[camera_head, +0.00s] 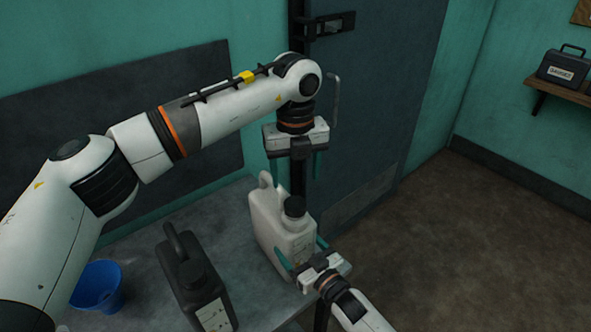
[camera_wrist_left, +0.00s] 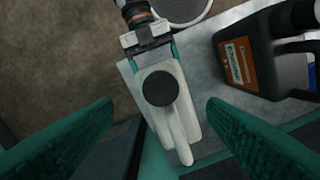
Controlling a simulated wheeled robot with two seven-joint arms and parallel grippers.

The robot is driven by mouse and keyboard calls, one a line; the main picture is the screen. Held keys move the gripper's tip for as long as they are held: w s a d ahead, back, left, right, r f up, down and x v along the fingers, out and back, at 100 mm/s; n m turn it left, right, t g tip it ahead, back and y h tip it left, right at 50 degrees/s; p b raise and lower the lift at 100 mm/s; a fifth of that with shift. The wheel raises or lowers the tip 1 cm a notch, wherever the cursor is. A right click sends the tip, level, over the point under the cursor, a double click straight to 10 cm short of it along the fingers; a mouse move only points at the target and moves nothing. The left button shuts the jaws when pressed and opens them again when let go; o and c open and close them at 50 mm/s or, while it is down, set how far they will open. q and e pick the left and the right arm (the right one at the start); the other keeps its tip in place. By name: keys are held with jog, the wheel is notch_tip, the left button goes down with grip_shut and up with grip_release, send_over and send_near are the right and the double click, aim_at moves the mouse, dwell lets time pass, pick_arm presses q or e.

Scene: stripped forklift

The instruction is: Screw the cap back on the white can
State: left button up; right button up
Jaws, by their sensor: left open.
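The white can (camera_head: 268,226) stands upright on the grey table, its handle toward the wall. A black cap (camera_head: 295,207) sits on its neck; whether it is tight cannot be told. From above, the left wrist view shows the cap (camera_wrist_left: 160,88) between and beyond my left fingers, with the white can (camera_wrist_left: 181,128) around it. My left gripper (camera_head: 296,170) is open and empty, pointing down above the cap and apart from it. My right gripper (camera_head: 303,252) has its teal fingers on both sides of the can's near end and appears to clamp it.
A dark canister (camera_head: 192,280) with a label stands left of the white can, and a blue bucket (camera_head: 97,287) stands farther left. The table (camera_head: 240,262) ends just right of the can. A dark case (camera_head: 563,66) rests on a wall shelf at the far right.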

aim_at(295, 203)
pick_arm(q)
jog(key=shift+n, duration=0.3)
jog(key=shift+f, duration=4)
